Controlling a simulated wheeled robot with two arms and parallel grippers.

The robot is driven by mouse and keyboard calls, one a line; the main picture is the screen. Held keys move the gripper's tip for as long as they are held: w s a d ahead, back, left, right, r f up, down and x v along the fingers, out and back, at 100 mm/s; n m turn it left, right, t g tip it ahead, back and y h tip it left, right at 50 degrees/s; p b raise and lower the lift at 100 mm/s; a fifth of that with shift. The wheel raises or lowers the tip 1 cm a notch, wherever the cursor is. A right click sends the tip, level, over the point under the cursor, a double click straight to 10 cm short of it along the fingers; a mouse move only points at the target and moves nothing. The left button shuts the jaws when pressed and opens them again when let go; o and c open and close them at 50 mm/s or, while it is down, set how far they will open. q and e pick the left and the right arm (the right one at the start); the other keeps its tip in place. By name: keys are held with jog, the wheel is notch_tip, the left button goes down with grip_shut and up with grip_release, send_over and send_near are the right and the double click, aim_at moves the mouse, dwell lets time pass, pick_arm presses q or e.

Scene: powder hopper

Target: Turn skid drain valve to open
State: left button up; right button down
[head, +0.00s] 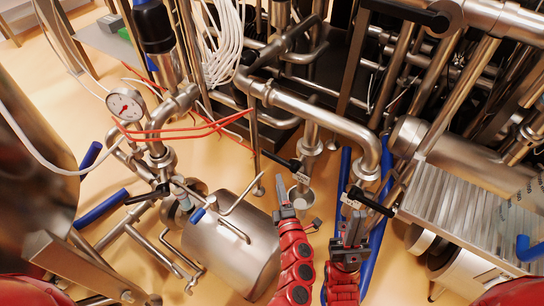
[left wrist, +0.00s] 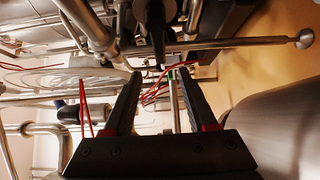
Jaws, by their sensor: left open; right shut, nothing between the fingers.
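A black lever handle (head: 282,162) sits on a steel pipe just above my left gripper (head: 291,188). A second black lever (head: 370,201) sits on the pipe just above my right gripper (head: 352,228). A third black lever (head: 143,197) is at the left, by the steel drum. I cannot tell which is the skid drain valve. My left gripper is open, its fingertips just below the first lever. In the left wrist view, a dark handle-like part (left wrist: 156,30) lies beyond the open fingers (left wrist: 158,76), with nothing between them. My right gripper is shut and empty.
Steel pipes (head: 325,118) crowd the area above the grippers. A steel drum (head: 235,245) stands to the left, and a ribbed metal box (head: 455,210) to the right. A pressure gauge (head: 125,104) and red cables (head: 200,130) are at upper left. Some tan floor (head: 75,130) is open.

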aim_at(273, 160)
pick_arm(q)
jog(key=w, duration=0.4)
jog(key=w+a+b, duration=0.1)
jog(key=w, duration=0.3)
jog(key=w+a+b, duration=0.1)
jog(key=w, duration=0.3)
jog(key=shift+w+a, duration=0.15)
jog(key=shift+a, duration=0.1)
grip_shut()
dwell(0.8)
